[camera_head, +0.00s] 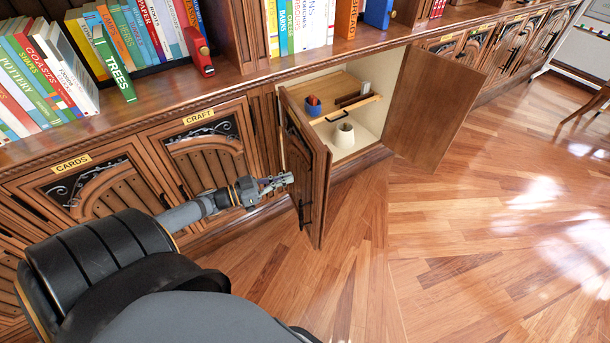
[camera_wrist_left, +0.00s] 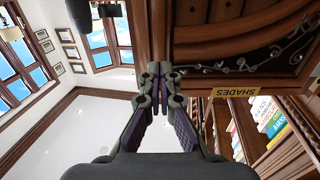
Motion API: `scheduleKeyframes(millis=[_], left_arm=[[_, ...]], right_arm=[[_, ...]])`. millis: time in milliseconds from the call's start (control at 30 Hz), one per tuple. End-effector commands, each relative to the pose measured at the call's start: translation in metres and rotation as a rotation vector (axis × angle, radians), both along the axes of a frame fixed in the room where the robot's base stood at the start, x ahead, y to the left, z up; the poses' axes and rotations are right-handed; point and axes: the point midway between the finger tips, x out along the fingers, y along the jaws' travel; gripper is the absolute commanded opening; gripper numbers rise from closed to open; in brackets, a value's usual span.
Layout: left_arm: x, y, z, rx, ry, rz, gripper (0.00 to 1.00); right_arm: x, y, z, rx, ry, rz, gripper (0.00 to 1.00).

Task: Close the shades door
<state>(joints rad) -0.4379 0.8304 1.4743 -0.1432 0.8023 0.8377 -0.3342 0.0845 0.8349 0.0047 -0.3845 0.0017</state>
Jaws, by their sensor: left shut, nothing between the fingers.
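The shades door (camera_head: 309,160) is a carved wooden cabinet door with a dark vertical handle, standing swung out from the cabinet in the head view. In the left wrist view its carved panel (camera_wrist_left: 225,55) fills the upper right, with the label reading SHADES (camera_wrist_left: 236,92). My left gripper (camera_head: 289,179) is shut and empty at the left side of this door, close to its carved face. In the left wrist view the closed fingertips (camera_wrist_left: 152,72) overlap the door's edge; I cannot tell whether they touch it. My right gripper is not in view.
A second door (camera_head: 430,108) stands open right of the cabinet opening. Inside are a drawer (camera_head: 345,107) with a blue cup (camera_head: 313,106) and a cream cone-shaped object (camera_head: 343,135). The CRAFT door (camera_head: 205,155) and CARDS door (camera_head: 95,185) are closed. The wooden floor (camera_head: 450,240) is clear.

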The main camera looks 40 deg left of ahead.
Motion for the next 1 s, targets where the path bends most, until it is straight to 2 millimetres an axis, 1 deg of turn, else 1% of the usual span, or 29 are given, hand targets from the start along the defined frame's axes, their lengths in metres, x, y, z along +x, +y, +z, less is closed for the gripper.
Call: scheduleKeyframes(millis=[33, 133, 200, 333, 500, 867, 1000], left_arm=[[0.010, -0.006, -0.003, -0.002, -0.006, 0.000, 0.00], [0.027, -0.017, -0.002, -0.002, -0.006, 0.001, 0.00], [0.036, -0.023, -0.002, -0.002, -0.005, 0.001, 0.00], [0.049, -0.032, -0.001, -0.001, -0.002, 0.000, 0.00], [0.055, -0.036, -0.001, 0.000, 0.000, 0.001, 0.00], [0.056, -0.037, -0.001, 0.001, 0.001, 0.003, 0.00], [0.063, -0.041, -0.001, -0.001, 0.001, 0.026, 0.00]], right_arm=[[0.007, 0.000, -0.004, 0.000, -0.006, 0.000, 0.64], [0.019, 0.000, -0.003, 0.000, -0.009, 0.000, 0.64], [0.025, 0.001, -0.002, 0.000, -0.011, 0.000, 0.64], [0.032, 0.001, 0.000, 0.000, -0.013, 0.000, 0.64], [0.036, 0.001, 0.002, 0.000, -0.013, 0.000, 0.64], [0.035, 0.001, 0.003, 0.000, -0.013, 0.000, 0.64], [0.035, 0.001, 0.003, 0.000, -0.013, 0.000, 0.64]])
